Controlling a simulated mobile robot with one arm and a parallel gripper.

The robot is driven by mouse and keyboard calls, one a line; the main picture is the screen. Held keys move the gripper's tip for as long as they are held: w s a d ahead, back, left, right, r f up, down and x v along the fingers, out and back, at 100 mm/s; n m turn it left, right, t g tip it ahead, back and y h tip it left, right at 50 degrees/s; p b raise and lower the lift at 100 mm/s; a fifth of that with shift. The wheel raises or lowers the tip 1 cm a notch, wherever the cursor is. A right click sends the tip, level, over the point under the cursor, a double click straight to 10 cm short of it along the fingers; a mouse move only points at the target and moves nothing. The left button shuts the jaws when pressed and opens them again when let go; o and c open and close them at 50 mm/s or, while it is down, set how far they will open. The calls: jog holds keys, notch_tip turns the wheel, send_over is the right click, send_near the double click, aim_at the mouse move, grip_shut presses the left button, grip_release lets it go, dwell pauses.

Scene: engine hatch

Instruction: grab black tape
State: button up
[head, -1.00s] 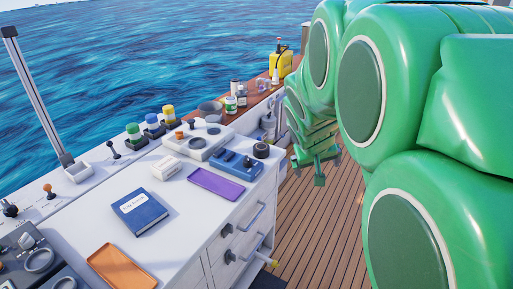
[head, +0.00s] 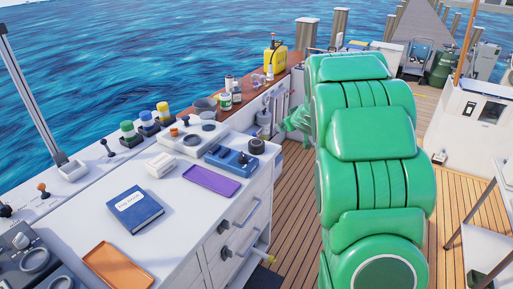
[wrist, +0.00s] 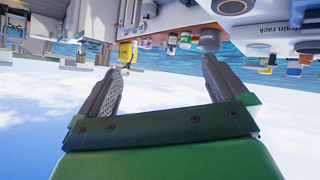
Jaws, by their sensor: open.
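The black tape (head: 257,146) is a short dark roll on the far right corner of the white counter, beside a blue device. My gripper (wrist: 163,66) shows in the wrist view with its two grey fingers wide apart and nothing between them. The wrist picture is upside down, with sky between the fingers. In the head view my green arm stands to the right of the counter and hides the gripper's fingers. My gripper is apart from the tape. I cannot make out the tape for sure in the wrist view.
The white counter (head: 183,213) also holds a blue book (head: 135,209), a purple tray (head: 211,181), an orange tray (head: 118,266) and a blue device (head: 230,160). Bottles and a yellow sprayer (head: 275,58) stand behind. Drawer handles stick out on its right side. Wooden deck (head: 292,200) lies beside it.

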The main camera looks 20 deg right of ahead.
jog(key=w+a+f+n+y, duration=0.2)
jog(key=w+f+y, duration=0.2)
jog(key=f, duration=0.2)
jog(key=n+y, duration=0.2)
jog(key=y, duration=0.2)
send_near(257, 145)
jog(key=w+f, duration=0.1)
jog(key=w, duration=0.1)
jog(key=w+f, duration=0.1)
jog(key=w, duration=0.1)
jog(key=shift+d+f, duration=0.1)
jog(key=shift+f, duration=0.05)
jog(key=shift+a+x, duration=0.2)
jog(key=shift+x, duration=1.75)
jog(key=shift+a+x, duration=0.15)
jog(key=shift+x, duration=1.8)
jog(key=shift+s, duration=0.2)
jog(key=shift+c, duration=0.2)
jog(key=c, duration=1)
